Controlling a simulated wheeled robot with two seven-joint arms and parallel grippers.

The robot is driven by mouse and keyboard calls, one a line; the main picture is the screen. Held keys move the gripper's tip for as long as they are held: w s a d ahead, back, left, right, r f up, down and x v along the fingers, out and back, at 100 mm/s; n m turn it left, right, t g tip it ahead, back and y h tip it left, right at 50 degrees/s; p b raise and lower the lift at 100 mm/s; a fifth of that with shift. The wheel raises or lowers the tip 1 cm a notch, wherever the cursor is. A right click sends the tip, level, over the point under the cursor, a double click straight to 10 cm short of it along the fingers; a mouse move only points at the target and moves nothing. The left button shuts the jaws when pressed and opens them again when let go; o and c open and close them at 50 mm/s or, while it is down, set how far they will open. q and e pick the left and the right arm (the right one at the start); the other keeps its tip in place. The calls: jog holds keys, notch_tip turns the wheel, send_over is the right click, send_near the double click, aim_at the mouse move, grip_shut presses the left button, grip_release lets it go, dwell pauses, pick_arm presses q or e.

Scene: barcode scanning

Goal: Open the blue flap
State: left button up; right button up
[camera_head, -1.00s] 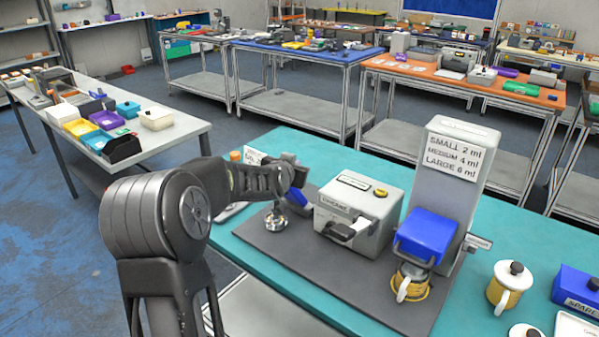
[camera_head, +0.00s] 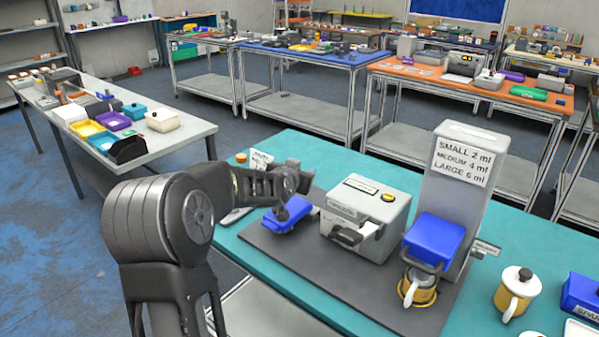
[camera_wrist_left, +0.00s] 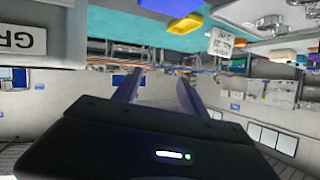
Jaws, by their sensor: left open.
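A second blue part, a boxy cover with a dark handle (camera_head: 433,238), sits on the front of the tall grey dispenser (camera_head: 463,185), over a yellow-and-white mug (camera_head: 417,289). In the left wrist view the two fingers (camera_wrist_left: 155,88) stand apart with nothing between them. My right gripper is not in view.
A grey machine (camera_head: 366,218) stands between the flap-like part and the dispenser on the dark mat (camera_head: 330,277). Another mug (camera_head: 514,291) and a blue box (camera_head: 582,294) are at the right. A side table with bins (camera_head: 103,140) is at the left.

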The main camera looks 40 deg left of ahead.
pick_arm(q)
jog(key=p+v, duration=0.1)
jog(key=v, duration=0.6)
jog(key=shift+s, duration=0.25)
